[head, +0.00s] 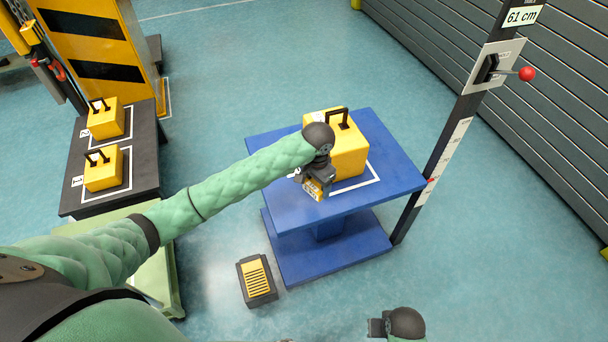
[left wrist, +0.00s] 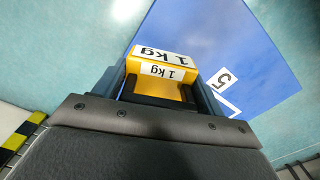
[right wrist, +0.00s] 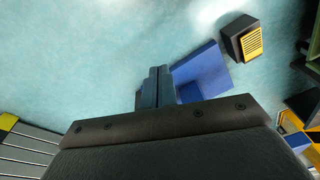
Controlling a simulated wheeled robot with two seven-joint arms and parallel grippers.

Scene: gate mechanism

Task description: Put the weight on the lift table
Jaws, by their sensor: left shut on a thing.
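My left gripper (head: 316,176) is shut on a small yellow weight (head: 315,190). In the left wrist view this weight (left wrist: 160,72) carries "1 kg" labels and sits between the fingers (left wrist: 160,90). The blue lift table (head: 390,183) lies beneath it in the head view; I cannot tell whether the weight touches it. A large yellow weight (head: 350,155) with a black handle stands on the table inside a white outline, just behind my left gripper. The left wrist view shows a "5" label on the table (left wrist: 215,35). My right gripper (right wrist: 155,88) is shut and empty, away from the table.
Two yellow weights (head: 103,168) (head: 106,118) stand on a dark bench (head: 145,160) at left. A yellow-topped pedal (head: 257,280) lies on the floor before the table. A dark post (head: 440,165) with a red-knobbed lever (head: 527,74) and "61 cm" sign stands at right.

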